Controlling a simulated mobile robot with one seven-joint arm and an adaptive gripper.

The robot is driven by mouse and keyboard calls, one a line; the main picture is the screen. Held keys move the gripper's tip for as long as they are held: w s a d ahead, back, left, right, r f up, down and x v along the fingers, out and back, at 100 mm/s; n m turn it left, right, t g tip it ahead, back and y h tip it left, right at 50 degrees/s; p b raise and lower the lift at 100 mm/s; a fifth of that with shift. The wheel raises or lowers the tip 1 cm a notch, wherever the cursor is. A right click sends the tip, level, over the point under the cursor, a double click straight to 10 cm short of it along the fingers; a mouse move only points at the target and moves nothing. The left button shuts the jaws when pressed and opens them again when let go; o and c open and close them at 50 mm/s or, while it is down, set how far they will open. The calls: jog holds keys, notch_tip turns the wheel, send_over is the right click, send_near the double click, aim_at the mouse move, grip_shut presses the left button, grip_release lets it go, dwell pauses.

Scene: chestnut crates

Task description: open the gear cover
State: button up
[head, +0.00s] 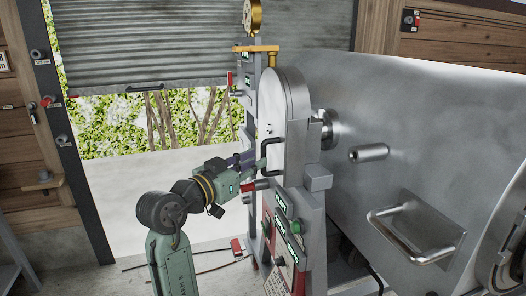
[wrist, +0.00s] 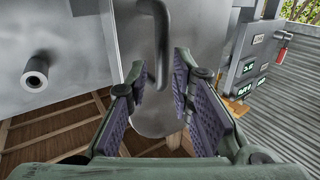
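The gear cover (head: 285,115) is a tall grey metal panel with a rounded top, standing upright and apparently closed on the machine. Its dark bar handle (head: 266,158) is on the left side of its face. My gripper (head: 256,163) is at the handle in the head view, coming from the left. In the wrist view, my gripper (wrist: 160,68) is open, with purple pads on both fingers. The curved handle (wrist: 161,25) shows between the fingertips, with a gap on each side, in front of the cover (wrist: 185,22). Whether the handle is deep between the pads is hard to tell.
A large grey tank (head: 430,120) fills the right side. A control panel (head: 285,225) with green labels is below the cover. A brass gauge (head: 252,15) stands above. A half-raised roller shutter (head: 150,45) is behind, with open floor on the left.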

aim_at(264, 169)
jog(key=shift+p+x, duration=0.5)
jog(key=shift+x, duration=1.8)
grip_shut()
